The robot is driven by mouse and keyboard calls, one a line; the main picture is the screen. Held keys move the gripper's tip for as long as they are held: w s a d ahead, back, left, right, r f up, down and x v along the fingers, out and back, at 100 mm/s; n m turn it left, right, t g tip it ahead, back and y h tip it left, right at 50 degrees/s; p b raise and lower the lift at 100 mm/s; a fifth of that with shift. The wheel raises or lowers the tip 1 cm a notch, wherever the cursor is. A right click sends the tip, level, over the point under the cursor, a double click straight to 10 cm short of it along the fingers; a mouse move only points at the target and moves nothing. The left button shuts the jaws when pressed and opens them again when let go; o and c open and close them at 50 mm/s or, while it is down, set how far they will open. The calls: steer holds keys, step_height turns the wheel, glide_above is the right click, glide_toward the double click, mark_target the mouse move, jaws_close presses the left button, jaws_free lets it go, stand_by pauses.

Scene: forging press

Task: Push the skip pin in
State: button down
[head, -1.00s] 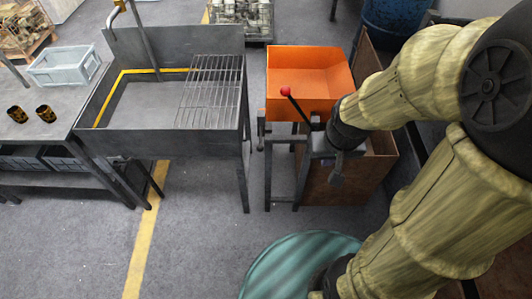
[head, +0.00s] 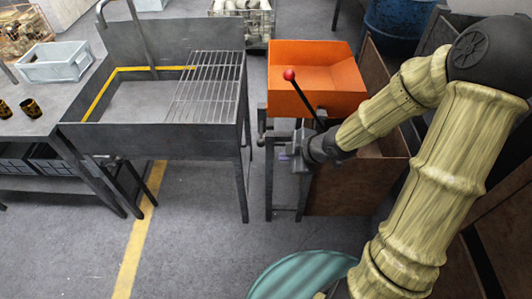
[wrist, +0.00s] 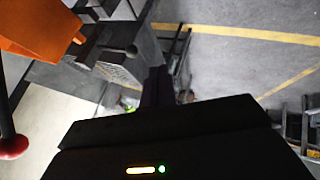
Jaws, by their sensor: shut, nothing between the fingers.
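The orange skip (head: 315,80) sits tilted on a dark metal stand. A black lever with a red knob (head: 289,74) rises at its front; the red knob (wrist: 14,147) also shows at the left of the wrist view. A small dark round knob (wrist: 131,51) beside the skip's frame may be the skip pin's end; how far in it sits cannot be told. My gripper (head: 286,156) is in front of the stand, below the skip, pointing left. In the wrist view its fingers (wrist: 157,86) are shut and empty, just right of and below that knob. Contact cannot be told.
A grey trough table (head: 150,105) with a wire grate (head: 208,82) stands left of the skip, across a narrow gap. A brown bin (head: 350,185) stands behind my forearm. A teal round surface (head: 300,268) is at the bottom. Floor is clear in front of the trough.

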steer(key=w+a+f+b, duration=0.2)
steer(key=w+a+f, duration=0.3)
steer(key=w+f, duration=0.2)
steer(key=shift+w+a+b, duration=0.2)
steer(key=shift+w+b, duration=0.2)
steer(key=shift+w, duration=0.1)
stand_by(0.3)
steer(key=shift+r, duration=0.1)
